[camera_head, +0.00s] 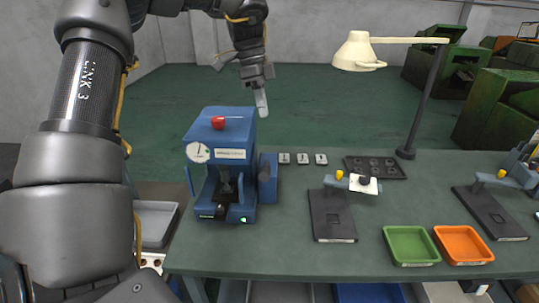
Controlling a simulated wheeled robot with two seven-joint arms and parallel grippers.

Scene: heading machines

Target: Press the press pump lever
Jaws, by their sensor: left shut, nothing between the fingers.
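The blue press (229,113) stands at the left end of the green table. It has a white dial gauge on its front and a red knob (218,123) on top. A thin blue bar (190,181) at its left side may be the lever, but I cannot tell for sure. A blue block (267,178) is at its right side. My left arm comes in from the left and arches over the press. My left gripper (261,101) is shut and empty, pointing down behind and right of the press top, apart from it. My right gripper is not in view.
A desk lamp (357,52) rises at the back of the table (290,255). Black fixtures (332,228), a dark holed tray (375,168), a green tray (410,245) and an orange tray (463,245) stand right of the press. Green machines (500,110) are behind. The table's front middle is clear.

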